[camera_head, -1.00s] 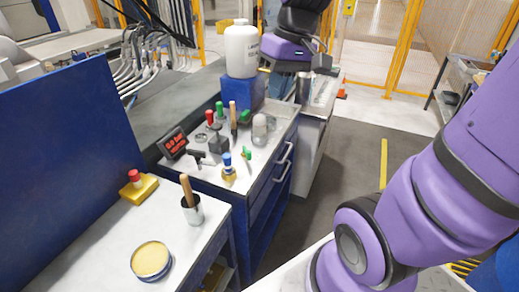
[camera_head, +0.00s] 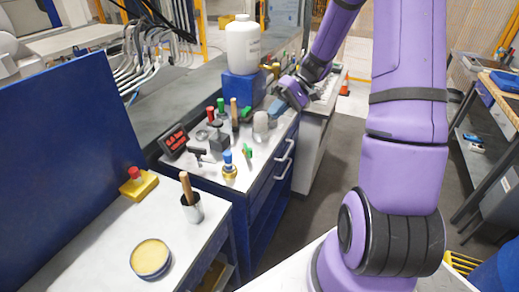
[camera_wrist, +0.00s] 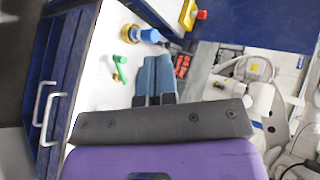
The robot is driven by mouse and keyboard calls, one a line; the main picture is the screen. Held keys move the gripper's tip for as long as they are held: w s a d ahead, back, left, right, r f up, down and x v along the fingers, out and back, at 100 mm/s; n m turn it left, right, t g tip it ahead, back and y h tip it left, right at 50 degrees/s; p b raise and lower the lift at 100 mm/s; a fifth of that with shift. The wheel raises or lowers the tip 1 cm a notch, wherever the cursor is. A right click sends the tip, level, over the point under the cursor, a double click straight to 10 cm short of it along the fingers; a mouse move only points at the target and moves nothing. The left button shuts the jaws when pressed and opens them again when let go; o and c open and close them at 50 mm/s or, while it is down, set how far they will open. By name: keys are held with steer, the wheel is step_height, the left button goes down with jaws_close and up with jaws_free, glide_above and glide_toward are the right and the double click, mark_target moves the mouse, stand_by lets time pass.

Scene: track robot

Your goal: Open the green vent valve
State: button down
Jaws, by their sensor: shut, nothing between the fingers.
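A small green piece (camera_head: 247,151) lies on the white top of the blue drawer bench, by a brass fitting with a blue cap (camera_head: 229,168); I take it for the green vent valve. In the wrist view the green piece (camera_wrist: 118,66) has a bar and a stem, left of my fingers and apart from them. My gripper (camera_wrist: 154,60) is shut and empty, its two blue-grey fingers side by side. In the head view my gripper (camera_head: 274,109) hangs over the bench's far part, beyond the green piece. Its height above the top is hard to judge.
A white jug (camera_head: 242,48) stands on a blue block (camera_head: 243,87) at the back. Red- and green-topped items, a wooden-handled tool and a dark display (camera_head: 173,138) crowd the bench. A red button on a yellow box (camera_head: 138,183) sits on the nearer table.

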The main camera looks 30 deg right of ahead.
steer(key=w+d+f+m+t+y, duration=0.1)
steer(key=w+d+f+t+y, duration=0.15)
steer(key=d+f, duration=0.4)
steer(key=m+t+y, duration=0.3)
steer(key=t, duration=0.3)
glide_toward(251, 154)
steer(key=w, duration=0.4)
steer(key=w+a, duration=0.1)
steer(key=w, duration=0.1)
steer(key=shift+r, duration=0.2)
steer(key=a, duration=0.3)
steer(key=shift+s, duration=0.3)
steer(key=shift+s+a, duration=0.2)
steer(key=shift+a, duration=0.4)
steer(key=shift+s+a+m+t+h, duration=0.1)
steer(key=shift+a+m+t+h, duration=0.2)
steer(key=shift+m+t+h, duration=0.25)
steer(key=shift+s+a+m+t+h, duration=0.1)
steer(key=shift+a+m+t+h, duration=0.2)
steer(key=shift+m+t+h, duration=0.3)
steer(key=shift+s+a+m+t+h, duration=0.1)
steer(key=shift+a+m+t+h, duration=0.3)
steer(key=shift+t, duration=0.4)
steer(key=shift+w+a, duration=0.2)
steer(key=shift+a, duration=0.45)
steer(key=shift+w+a, duration=0.15)
steer(key=shift+a, duration=0.7)
